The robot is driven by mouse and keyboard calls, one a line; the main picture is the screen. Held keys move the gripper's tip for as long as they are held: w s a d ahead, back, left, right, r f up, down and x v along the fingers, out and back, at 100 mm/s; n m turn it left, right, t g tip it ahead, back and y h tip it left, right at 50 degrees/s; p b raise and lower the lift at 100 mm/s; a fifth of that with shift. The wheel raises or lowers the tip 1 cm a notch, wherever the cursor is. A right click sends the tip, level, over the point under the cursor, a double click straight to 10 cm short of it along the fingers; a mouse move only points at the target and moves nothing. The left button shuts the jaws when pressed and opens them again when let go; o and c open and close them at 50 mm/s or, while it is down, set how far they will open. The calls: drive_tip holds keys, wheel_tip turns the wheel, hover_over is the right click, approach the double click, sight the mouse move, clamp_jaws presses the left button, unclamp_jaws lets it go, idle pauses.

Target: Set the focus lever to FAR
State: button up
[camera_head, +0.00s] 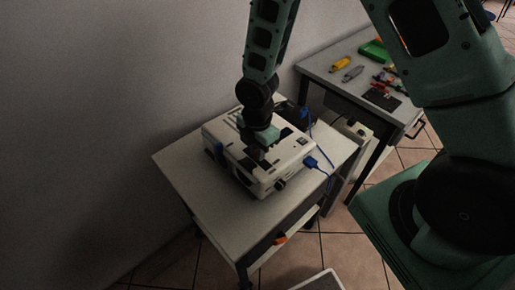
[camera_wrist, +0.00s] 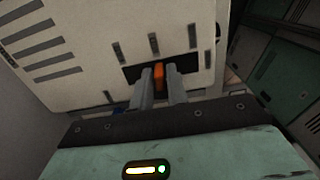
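The focus lever (camera_wrist: 159,71) is a small orange tab in a dark slot on the white projector's upper face in the wrist view. The white projector (camera_head: 287,155) sits on a small table in the head view. My gripper (camera_wrist: 160,80) has one finger on each side of the lever, with the tips down at the slot. The fingers are close to the lever; I cannot tell whether they press on it. In the head view my gripper (camera_head: 258,153) points down onto the projector's top and hides the lever. No FAR marking is readable.
The table (camera_head: 185,170) under the projector is bare at its left and front. A blue cable (camera_head: 320,162) is plugged into the projector's right side. A second table (camera_head: 330,66) behind right holds tools and a green tray (camera_head: 374,51).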

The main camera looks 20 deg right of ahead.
clamp_jaws()
drive_tip(key=shift+w+a, duration=0.25)
drive_tip(key=shift+w, duration=0.45)
drive_tip(key=shift+o, duration=2.4)
unclamp_jaws()
wheel_tip(320, 180, up, 17)
drive_tip(key=shift+r+b, duration=0.2)
drive_tip(key=shift+b, duration=0.15)
drive_tip(key=shift+s, duration=0.1)
